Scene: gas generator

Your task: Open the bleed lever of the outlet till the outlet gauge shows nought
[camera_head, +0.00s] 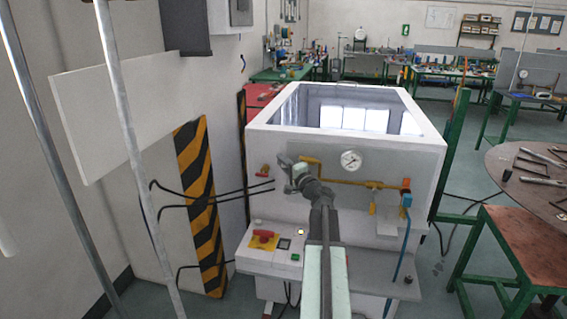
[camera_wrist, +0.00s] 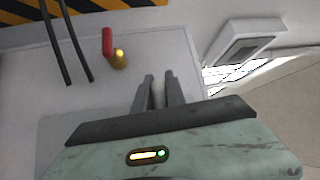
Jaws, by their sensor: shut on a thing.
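The white generator cabinet (camera_head: 335,228) stands ahead in the head view. A round white gauge (camera_head: 351,160) sits on its grey panel; its reading is too small to tell. A yellow pipe (camera_head: 345,180) runs below it. A red lever (camera_head: 263,170) is at the left; it shows with its brass fitting in the wrist view (camera_wrist: 107,42), apart from my fingers. An orange-red lever or valve (camera_head: 405,186) sits above a blue hose at the right. My gripper (camera_head: 286,163) is at the panel's left part, its fingers nearly together on something small I cannot make out.
A red stop button on yellow (camera_head: 264,238) and a green button (camera_head: 295,257) are on the lower ledge. Black cables (camera_head: 220,196) run left past a striped barrier (camera_head: 197,190). A green-framed bench (camera_head: 535,240) stands at the right. Grey floor shows between cabinet and bench.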

